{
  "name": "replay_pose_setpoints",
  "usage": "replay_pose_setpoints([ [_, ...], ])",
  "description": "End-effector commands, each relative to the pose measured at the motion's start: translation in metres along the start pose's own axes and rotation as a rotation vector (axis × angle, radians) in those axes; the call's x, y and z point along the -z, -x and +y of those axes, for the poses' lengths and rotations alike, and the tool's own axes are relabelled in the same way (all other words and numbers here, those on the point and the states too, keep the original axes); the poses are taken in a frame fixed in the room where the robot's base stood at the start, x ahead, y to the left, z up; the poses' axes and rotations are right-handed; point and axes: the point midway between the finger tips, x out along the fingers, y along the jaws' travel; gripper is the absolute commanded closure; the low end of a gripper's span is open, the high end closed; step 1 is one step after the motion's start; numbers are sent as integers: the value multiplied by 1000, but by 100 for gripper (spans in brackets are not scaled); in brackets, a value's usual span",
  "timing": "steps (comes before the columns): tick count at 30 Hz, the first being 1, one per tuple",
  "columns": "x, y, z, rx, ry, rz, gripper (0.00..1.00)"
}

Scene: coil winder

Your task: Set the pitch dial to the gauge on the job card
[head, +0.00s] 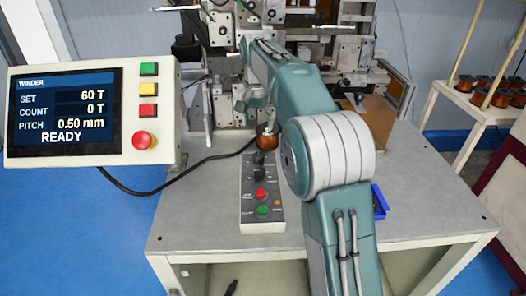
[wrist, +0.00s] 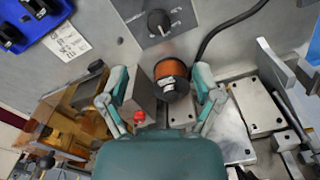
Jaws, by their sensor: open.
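The winder display (head: 65,112) reads SET 60 T, COUNT 0 T, PITCH 0.50 mm and READY. A black dial knob (wrist: 158,22) with marks around it sits on a grey control panel; the marks are too small to read. The panel (head: 262,213) also shows in the head view. A white printed card (wrist: 68,40) lies by the blue tray in the wrist view; its text is not legible. My gripper (wrist: 161,76) is open, with a copper-wound coil (wrist: 171,68) in view between its fingers. I cannot tell whether they touch it. The dial lies beyond the fingertips.
A blue tray (wrist: 28,22) holds dark parts. A black cable (head: 170,185) runs across the table (head: 190,225). Winder machinery (head: 350,55) stands at the back. A red button (head: 260,193) and a green button (head: 262,210) sit on the panel. Copper spools (head: 490,98) stand on a right-hand rack.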

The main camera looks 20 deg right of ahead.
Motion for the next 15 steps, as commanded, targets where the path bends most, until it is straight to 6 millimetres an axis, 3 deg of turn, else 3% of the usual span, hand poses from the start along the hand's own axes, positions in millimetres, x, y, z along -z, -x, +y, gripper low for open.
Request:
replay_pose_setpoints([
  [5,-1,-21,0,-2,0,-3,18],
  [15,-1,-83,0,-3,0,-1,18],
])
